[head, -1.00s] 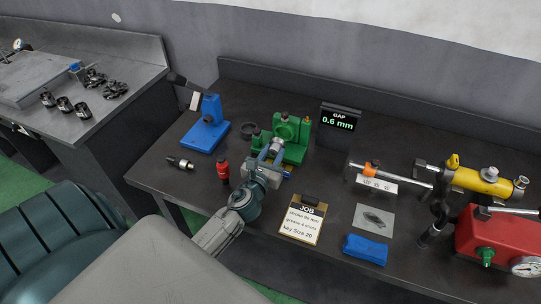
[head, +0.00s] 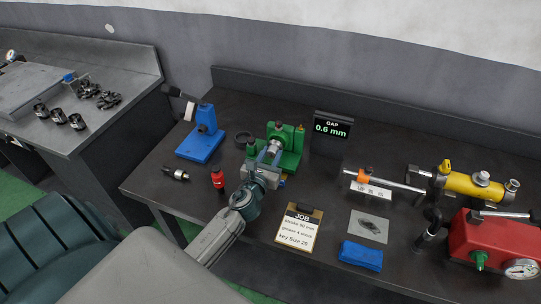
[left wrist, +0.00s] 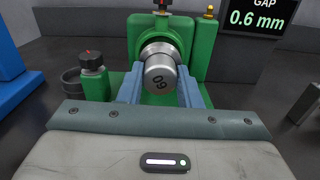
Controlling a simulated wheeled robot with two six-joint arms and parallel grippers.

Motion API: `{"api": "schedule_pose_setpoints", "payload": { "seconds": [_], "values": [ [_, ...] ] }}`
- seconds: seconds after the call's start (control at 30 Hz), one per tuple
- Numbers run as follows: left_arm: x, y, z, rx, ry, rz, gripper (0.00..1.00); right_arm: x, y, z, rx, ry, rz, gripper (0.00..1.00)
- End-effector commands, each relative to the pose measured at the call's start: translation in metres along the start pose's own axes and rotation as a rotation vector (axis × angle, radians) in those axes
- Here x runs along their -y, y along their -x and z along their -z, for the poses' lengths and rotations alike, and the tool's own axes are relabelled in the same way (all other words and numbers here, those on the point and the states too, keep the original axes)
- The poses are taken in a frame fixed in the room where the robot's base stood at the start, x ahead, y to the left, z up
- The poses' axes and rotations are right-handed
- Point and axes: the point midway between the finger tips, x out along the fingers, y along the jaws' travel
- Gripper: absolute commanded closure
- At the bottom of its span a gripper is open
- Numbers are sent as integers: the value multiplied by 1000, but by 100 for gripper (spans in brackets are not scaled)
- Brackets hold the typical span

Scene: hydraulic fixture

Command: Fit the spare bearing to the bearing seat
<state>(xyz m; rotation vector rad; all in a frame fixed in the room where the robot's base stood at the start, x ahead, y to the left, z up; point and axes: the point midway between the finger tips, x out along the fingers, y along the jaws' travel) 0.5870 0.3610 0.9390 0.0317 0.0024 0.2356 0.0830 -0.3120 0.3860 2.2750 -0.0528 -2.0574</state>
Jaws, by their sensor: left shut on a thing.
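The green fixture (head: 292,158) stands at the middle of the bench, with a round opening facing my left gripper. My right gripper is not in view.
The gap display (head: 332,126) reads 0.6 mm. A job card (head: 299,232), yellow cylinder (head: 470,184) and red pump (head: 485,240) are right.

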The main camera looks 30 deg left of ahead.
Motion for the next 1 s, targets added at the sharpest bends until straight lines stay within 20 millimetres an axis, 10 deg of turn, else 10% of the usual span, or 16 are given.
{"api": "schedule_pose_setpoints", "payload": {
  "seconds": [1.0],
  "values": [
    [0, -19, -1, 1, 0, 0, 91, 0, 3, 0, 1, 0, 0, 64]
  ]
}}
